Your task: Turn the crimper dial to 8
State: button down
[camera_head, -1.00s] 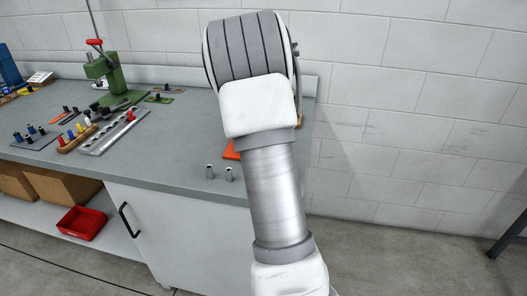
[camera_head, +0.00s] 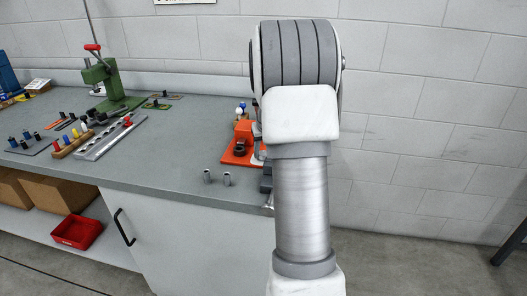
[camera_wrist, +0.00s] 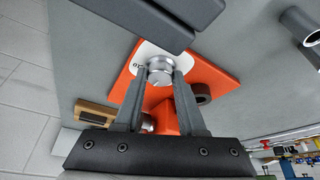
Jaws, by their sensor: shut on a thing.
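The orange crimper (camera_head: 236,155) stands near the right end of the grey bench, partly hidden behind my arm. In the wrist view its orange base (camera_wrist: 213,76) carries a round silver dial (camera_wrist: 160,73) on a white plate (camera_wrist: 149,54). My gripper (camera_wrist: 160,76) has its two fingers on either side of the dial and is shut on it. Dark marks show on the plate beside the dial, but I cannot read the setting. In the head view my arm hides most of the gripper and the dial.
A green press (camera_head: 109,82) and a grey slotted rail (camera_head: 108,139) lie further left. A block wall is behind. The floor right of the bench is mostly clear.

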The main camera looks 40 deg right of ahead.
jog(key=c, duration=0.5)
grip_release()
jog(key=p+v, duration=0.3)
jog(key=v, duration=1.4)
jog(key=shift+r, duration=0.15)
